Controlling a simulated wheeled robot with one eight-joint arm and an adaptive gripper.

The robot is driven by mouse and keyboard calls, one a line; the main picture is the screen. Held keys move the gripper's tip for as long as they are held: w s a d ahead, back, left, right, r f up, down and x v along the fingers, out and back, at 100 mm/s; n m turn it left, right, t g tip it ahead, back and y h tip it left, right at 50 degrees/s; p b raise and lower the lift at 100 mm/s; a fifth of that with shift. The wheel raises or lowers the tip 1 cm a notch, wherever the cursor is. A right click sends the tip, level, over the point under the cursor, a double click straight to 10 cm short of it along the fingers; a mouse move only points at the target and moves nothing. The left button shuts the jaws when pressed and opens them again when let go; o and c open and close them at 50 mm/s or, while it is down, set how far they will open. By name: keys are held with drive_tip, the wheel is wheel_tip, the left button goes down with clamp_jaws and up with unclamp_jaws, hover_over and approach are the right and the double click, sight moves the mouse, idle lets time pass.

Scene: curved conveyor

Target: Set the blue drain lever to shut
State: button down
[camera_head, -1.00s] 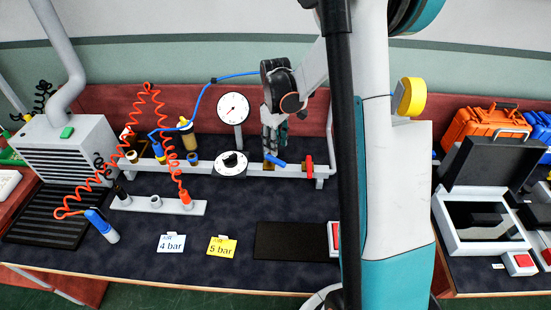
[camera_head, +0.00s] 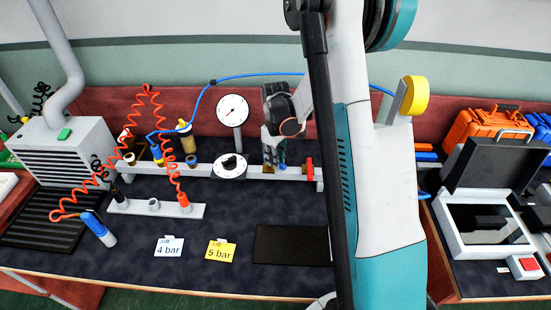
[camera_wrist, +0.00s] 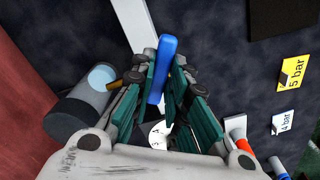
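The blue lever (camera_wrist: 162,65) stands between the two teal finger pads of my gripper (camera_wrist: 165,85) in the wrist view. One pad lies close along each side, with little gap seen. I cannot tell whether both pads press on it. In the head view my gripper (camera_head: 274,152) points down at the pipe manifold (camera_head: 208,169), between the dial valve and the red handle. Only a small part of the blue lever (camera_head: 283,166) shows there below the fingers. Its pivot and exact angle to the pipe are hidden.
A red handle (camera_head: 309,168) is right of the lever. The round dial valve (camera_head: 229,166) and a gauge (camera_head: 233,110) are to its left. A blue hose (camera_head: 262,74) runs behind. Cards marked 4 bar (camera_head: 168,248) and 5 bar (camera_head: 220,250) lie in front beside a black mat (camera_head: 291,246).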

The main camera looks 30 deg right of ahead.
drive_tip(key=shift+m, duration=0.3)
drive_tip(key=a+m, duration=0.1)
drive_tip(key=m, duration=0.2)
drive_tip(key=a+m+b, duration=0.1)
drive_tip(key=m, duration=0.3)
drive_tip(key=m+b, duration=0.1)
drive_tip(key=m, duration=0.2)
drive_tip(key=shift+w+a+m, duration=0.1)
drive_tip(key=shift+a+m, duration=0.3)
idle(0.5)
drive_tip(key=c, duration=1.6)
unclamp_jaws()
drive_tip(key=shift+o, duration=0.2)
wheel_tip(320, 180, up, 12)
